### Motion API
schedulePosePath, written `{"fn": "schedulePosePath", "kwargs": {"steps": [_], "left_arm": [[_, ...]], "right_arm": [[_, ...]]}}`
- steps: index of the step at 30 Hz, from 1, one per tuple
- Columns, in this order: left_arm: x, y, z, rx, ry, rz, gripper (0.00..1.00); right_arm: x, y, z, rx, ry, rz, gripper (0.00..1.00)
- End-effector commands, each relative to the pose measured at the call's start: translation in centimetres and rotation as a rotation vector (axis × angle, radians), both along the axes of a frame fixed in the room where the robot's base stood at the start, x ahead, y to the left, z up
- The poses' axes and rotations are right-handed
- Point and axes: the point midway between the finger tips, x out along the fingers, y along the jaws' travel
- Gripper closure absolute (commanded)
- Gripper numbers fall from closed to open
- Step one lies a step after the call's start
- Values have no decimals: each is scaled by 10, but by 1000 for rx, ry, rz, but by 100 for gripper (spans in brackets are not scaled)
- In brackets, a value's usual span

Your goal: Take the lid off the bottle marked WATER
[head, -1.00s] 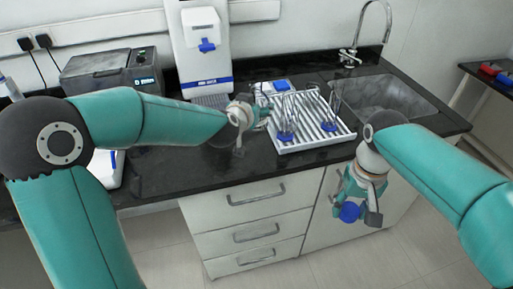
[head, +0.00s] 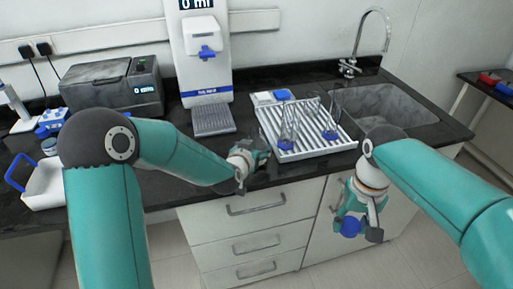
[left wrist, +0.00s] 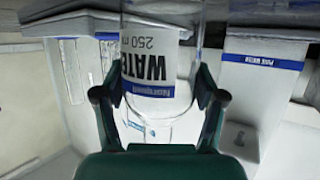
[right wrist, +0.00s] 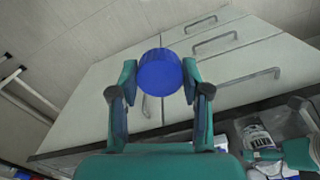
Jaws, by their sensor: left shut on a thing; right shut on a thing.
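My left gripper (left wrist: 160,100) is shut around a clear bottle (left wrist: 155,70) whose white label reads WATER, 250 m. In the head view, my left gripper (head: 257,157) is at the counter's front edge, and the bottle is mostly hidden there. Part of the labelled bottle also shows at the lower right of the right wrist view (right wrist: 257,137). My right gripper (right wrist: 160,82) is shut on a round blue lid (right wrist: 160,72). In the head view, the lid (head: 351,228) hangs in front of the cabinet, apart from the bottle.
A white rack (head: 325,145) with glassware stands behind my left gripper. A water dispenser (head: 203,70) is at the back, with a sink (head: 385,103) to the right. A grey device (head: 110,90) and a white tray (head: 45,190) are at the left.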

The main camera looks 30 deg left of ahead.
Motion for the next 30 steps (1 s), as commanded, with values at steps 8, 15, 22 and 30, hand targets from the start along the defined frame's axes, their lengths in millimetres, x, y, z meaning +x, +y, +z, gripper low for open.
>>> {"fn": "schedulePosePath", "kwargs": {"steps": [8,15,22,30], "left_arm": [[0,0,-1,1,0,0,12],[0,-1,-1,1,0,-1,5],[-2,-1,1,1,0,-1,5],[-37,-12,17,1,-3,-2,5]], "right_arm": [[0,0,-1,0,0,0,95],[0,0,-1,0,0,-1,95],[0,-1,-1,0,0,-1,95],[0,-1,-8,0,0,-2,95]]}}
